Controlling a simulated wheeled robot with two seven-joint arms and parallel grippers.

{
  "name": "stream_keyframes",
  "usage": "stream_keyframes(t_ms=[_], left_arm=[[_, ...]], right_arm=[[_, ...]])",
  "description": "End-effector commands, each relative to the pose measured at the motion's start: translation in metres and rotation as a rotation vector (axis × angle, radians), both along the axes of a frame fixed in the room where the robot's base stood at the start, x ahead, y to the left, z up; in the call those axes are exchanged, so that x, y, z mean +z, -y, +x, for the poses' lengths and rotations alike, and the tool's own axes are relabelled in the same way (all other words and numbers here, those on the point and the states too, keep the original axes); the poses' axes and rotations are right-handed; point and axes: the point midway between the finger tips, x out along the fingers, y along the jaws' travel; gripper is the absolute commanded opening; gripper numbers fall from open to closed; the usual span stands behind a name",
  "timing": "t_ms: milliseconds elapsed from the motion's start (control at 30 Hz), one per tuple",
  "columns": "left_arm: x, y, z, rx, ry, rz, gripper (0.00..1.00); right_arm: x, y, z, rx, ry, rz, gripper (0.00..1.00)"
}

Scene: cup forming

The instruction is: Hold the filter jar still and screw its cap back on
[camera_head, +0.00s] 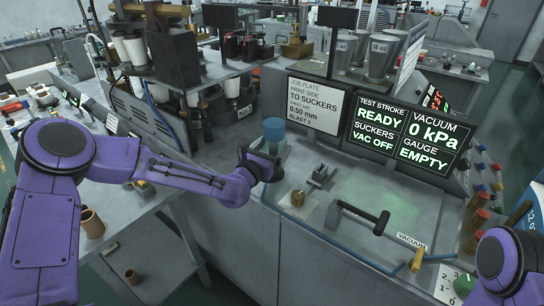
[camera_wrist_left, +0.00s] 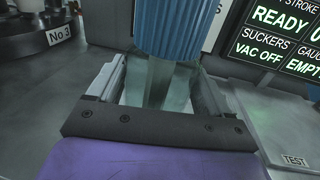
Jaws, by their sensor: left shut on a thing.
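The filter jar (camera_wrist_left: 160,84) is clear and greenish and stands upright between the fingers of my left gripper (camera_head: 270,160), which is shut on it. In the head view the gripper hides most of the jar. A blue ribbed cap (camera_head: 274,129) is on top of the jar; it also shows large in the left wrist view (camera_wrist_left: 172,30). I cannot tell how tightly the cap sits. My right gripper is not in view; only part of my right arm shows at the lower right.
The grey bench carries a small brass part (camera_head: 297,198) and a black-handled tool (camera_head: 360,214). A sign plate (camera_head: 313,104) and a gauge screen (camera_head: 410,130) stand behind.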

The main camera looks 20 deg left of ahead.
Motion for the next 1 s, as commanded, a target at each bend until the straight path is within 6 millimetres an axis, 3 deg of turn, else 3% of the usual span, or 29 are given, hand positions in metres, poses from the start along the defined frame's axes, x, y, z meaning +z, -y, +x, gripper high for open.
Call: stream_keyframes(t_ms=[133, 400, 800, 833, 900, 1000], left_arm=[[-0.001, 0.000, 0.002, 0.000, 0.001, 0.001, 0.00], [-0.034, -0.001, 0.005, -0.002, 0.002, 0.000, 0.00], [-0.040, -0.001, 0.005, -0.001, 0.003, -0.001, 0.00], [-0.040, -0.001, 0.005, -0.001, 0.001, 0.000, 0.86], [-0.039, -0.001, 0.005, -0.001, 0.000, 0.000, 1.00], [-0.039, -0.001, 0.005, -0.001, 0.000, 0.000, 1.00]], right_arm=[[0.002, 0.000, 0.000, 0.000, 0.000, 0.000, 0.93], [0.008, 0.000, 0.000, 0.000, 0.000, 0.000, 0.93], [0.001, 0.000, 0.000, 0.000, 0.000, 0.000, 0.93], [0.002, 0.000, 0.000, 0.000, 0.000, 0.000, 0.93], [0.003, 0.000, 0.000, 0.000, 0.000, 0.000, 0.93], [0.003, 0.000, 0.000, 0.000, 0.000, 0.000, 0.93]])
